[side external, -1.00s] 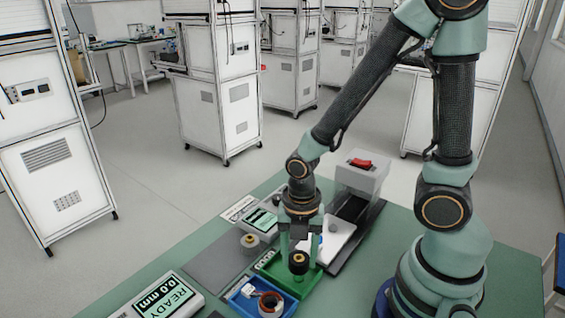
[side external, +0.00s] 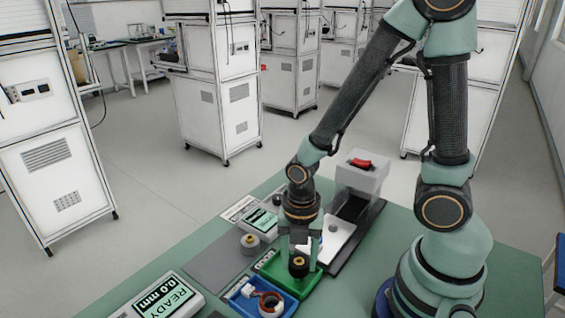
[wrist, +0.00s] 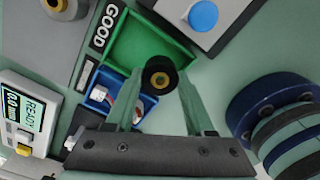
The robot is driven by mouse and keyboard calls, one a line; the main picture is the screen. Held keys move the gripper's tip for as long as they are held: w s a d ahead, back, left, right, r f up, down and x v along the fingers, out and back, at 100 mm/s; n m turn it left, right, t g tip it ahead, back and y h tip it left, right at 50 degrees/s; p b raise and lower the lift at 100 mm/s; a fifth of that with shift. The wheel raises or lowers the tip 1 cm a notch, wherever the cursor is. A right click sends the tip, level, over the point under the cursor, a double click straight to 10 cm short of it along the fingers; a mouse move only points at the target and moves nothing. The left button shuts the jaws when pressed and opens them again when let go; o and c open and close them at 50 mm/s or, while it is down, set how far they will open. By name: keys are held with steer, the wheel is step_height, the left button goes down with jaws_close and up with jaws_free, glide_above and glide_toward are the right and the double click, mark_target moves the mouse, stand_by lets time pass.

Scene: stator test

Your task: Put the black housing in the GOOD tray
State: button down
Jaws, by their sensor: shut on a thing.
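The black housing (side external: 298,267) is a short black cylinder with a brass-coloured centre. It also shows in the wrist view (wrist: 160,76). My gripper (wrist: 158,82) is shut on it, with one finger on each side. In the side view my gripper (side external: 298,262) points down over the green GOOD tray (side external: 270,268). I cannot tell whether the housing touches the tray floor.
A blue tray (side external: 237,298) next to the green one holds a stator with copper windings (side external: 270,303) and a white connector. A READY display (side external: 160,300) and a second display (side external: 262,221) stand nearby. A white plate with a blue button (wrist: 203,15) lies beside the green tray.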

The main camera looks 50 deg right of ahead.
steer(key=shift+f, duration=0.6)
steer(key=shift+s+f, duration=0.15)
steer(key=shift+f, duration=0.5)
stand_by(0.3)
steer(key=shift+c, duration=0.9)
jaws_free()
steer(key=shift+d, duration=0.1)
step_height(320, 180, up, 13)
steer(key=shift+w+a+f, duration=0.15)
steer(key=shift+w+a, duration=0.05)
steer(key=shift+w, duration=0.15)
